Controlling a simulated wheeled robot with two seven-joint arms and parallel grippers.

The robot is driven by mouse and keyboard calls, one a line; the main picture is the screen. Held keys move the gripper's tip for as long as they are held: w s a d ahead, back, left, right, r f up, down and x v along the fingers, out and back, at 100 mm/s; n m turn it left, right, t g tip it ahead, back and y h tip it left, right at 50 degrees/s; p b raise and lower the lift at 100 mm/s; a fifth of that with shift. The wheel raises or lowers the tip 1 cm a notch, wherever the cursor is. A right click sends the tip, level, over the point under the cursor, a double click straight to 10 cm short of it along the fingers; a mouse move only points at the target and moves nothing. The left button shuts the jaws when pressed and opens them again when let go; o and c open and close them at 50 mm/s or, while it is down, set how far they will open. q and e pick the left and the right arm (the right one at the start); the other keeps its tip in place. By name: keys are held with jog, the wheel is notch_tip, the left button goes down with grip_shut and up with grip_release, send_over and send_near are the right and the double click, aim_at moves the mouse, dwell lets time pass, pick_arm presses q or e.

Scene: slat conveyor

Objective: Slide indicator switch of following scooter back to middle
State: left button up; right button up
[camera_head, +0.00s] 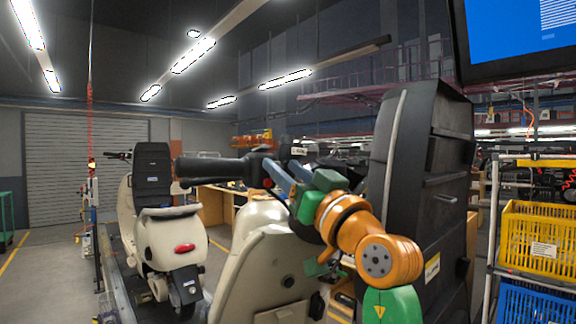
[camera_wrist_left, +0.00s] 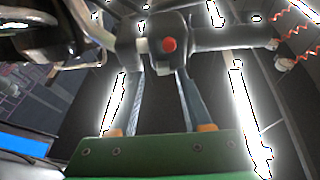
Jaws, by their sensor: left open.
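The near scooter (camera_head: 262,268) has a cream body and a black handlebar grip (camera_head: 215,170) pointing left. My left gripper (camera_head: 276,170) is at the inner end of this grip, by the switch housing. In the left wrist view, the dark switch housing (camera_wrist_left: 150,50) with a red round button (camera_wrist_left: 169,45) lies just beyond the fingertips. The two blue-grey fingers (camera_wrist_left: 160,73) are apart, one towards each side of the housing. I cannot tell whether they touch it. The indicator slider and its position cannot be made out. My right gripper is out of view.
Another cream scooter (camera_head: 168,235) with a red tail light stands farther left on the conveyor line. A tall black unit (camera_head: 415,180) stands close on the right. A rack with a yellow crate (camera_head: 510,245) and a blue crate (camera_head: 510,301) is at the far right.

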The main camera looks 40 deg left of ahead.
pick_arm(q)
jog(key=shift+w+a+f, duration=0.1)
jog(key=shift+a, duration=0.1)
jog(key=shift+c, duration=1.3)
jog(key=c, duration=0.3)
jog(key=shift+s+a, duration=0.1)
jog(key=shift+s, duration=0.35)
grip_shut()
jog(key=shift+w, duration=0.15)
